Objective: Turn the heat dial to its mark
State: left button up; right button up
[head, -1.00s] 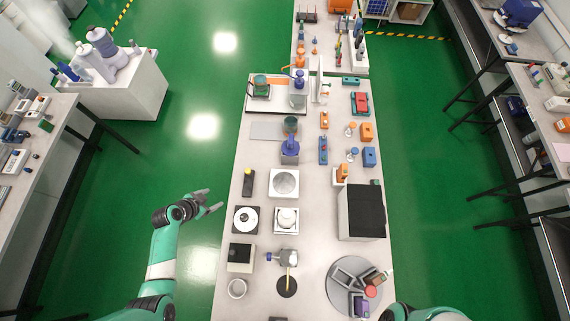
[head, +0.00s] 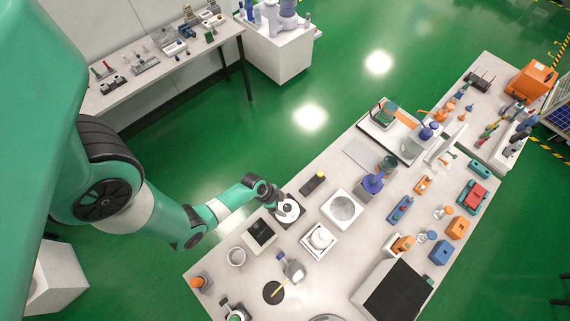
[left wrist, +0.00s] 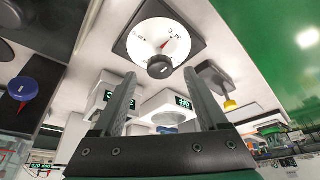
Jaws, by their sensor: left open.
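The heat dial (head: 290,209), a white disc on a black square plate, sits at the near-left edge of the long table. In the left wrist view the dial (left wrist: 150,36) shows fine dark markings, a small red pointer and a black knob (left wrist: 159,67). My left gripper (head: 277,204) is over the dial's left side and hides part of it in the head view. In the left wrist view its two fingers (left wrist: 160,78) are apart, with the knob in line with the gap near their tips. I cannot tell whether they touch it. My right gripper is out of view.
A black-and-yellow device (head: 314,182), a white square unit with a grey disc (head: 342,209), a white round-topped unit (head: 319,239) and a dark-topped box (head: 261,233) stand close around the dial. A white cup (head: 236,256) is near the table's edge. Open floor lies left.

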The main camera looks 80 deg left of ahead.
aim_at(287, 209)
pick_arm(q)
jog(key=shift+b+x, duration=0.6)
jog(key=shift+x, duration=0.55)
jog(key=shift+c, duration=0.3)
grip_shut()
